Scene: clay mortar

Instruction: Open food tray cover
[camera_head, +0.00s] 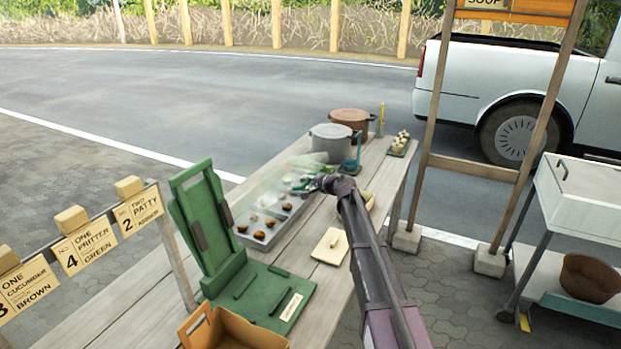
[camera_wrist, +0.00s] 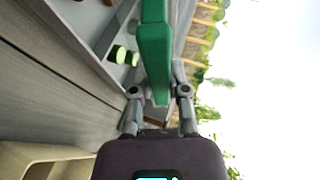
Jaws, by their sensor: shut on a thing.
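The food tray (camera_head: 262,246) is a long grey tray on the wooden table, with brown patties and green pieces in its compartments. Its clear cover (camera_head: 272,182) looks raised and tilted over the tray, but its edges are faint. My gripper (camera_head: 318,184) is at the tray's right side. In the wrist view my gripper (camera_wrist: 160,95) is shut on a green handle (camera_wrist: 154,55), which appears to belong to the cover. Green pieces in the tray (camera_wrist: 122,55) show left of the handle there. The join between handle and cover is hidden.
A green hinged press (camera_head: 212,225) stands open left of the tray, with an orange-brown box (camera_head: 235,332) in front. A grey pot (camera_head: 331,141) and a brown pot (camera_head: 350,119) stand behind.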

